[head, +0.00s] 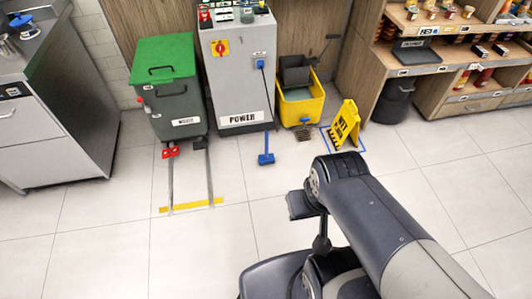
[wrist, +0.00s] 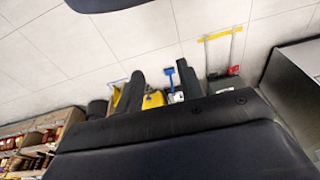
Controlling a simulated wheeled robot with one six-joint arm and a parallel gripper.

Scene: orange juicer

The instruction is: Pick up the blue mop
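The mop is well beyond the fingers, seen through the gap. My wrist housing hides part of the scene there. In the head view I cannot make out the fingers.
The POWER cabinet (head: 238,85) stands between a green-lidded bin (head: 165,75) and a yellow mop bucket (head: 300,105). A yellow wet-floor sign (head: 346,125) stands right of the bucket. Shelves (head: 480,85) are at right, a steel counter (head: 55,110) at left. Floor before the mop is clear.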

